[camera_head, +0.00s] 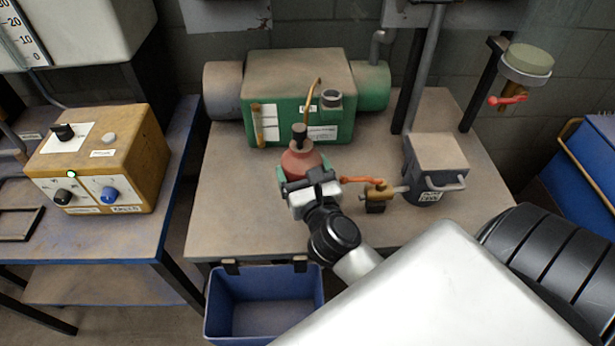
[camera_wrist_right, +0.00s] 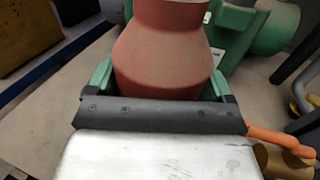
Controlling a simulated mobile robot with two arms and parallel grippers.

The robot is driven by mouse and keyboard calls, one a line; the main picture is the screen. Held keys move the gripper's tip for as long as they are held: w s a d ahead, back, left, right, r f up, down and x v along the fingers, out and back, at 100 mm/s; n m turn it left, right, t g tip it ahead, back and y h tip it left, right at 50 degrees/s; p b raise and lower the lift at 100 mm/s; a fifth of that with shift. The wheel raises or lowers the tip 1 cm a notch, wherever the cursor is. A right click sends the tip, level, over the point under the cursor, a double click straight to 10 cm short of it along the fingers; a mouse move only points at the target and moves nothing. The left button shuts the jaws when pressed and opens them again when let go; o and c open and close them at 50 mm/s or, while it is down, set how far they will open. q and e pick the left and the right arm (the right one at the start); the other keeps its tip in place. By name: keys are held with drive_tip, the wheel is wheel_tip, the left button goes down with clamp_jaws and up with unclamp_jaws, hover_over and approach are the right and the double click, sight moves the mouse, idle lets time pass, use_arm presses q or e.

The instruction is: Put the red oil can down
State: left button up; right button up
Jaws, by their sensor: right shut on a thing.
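The red oil can (camera_head: 302,163) has a dark cap and a thin, bent brass spout, and is upright over the workbench (camera_head: 235,215). My right gripper (camera_head: 305,180) is shut on its body, with green fingers on both sides. In the right wrist view the can (camera_wrist_right: 163,45) fills the space between the fingers, and its base is hidden behind the gripper's dark bar. I cannot tell whether the can touches the bench top. My left gripper is not in view.
A green machine (camera_head: 290,85) stands close behind the can. A brass valve with an orange lever (camera_head: 378,190) and a dark grey box (camera_head: 437,170) are to the right. A blue bin (camera_head: 265,305) hangs at the front edge. The bench's left part is clear.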

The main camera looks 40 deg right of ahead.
drive_tip(key=shift+f+b, duration=0.95)
drive_tip(key=shift+f, duration=1.6)
drive_tip(key=shift+f, duration=0.2)
drive_tip(key=o, duration=1)
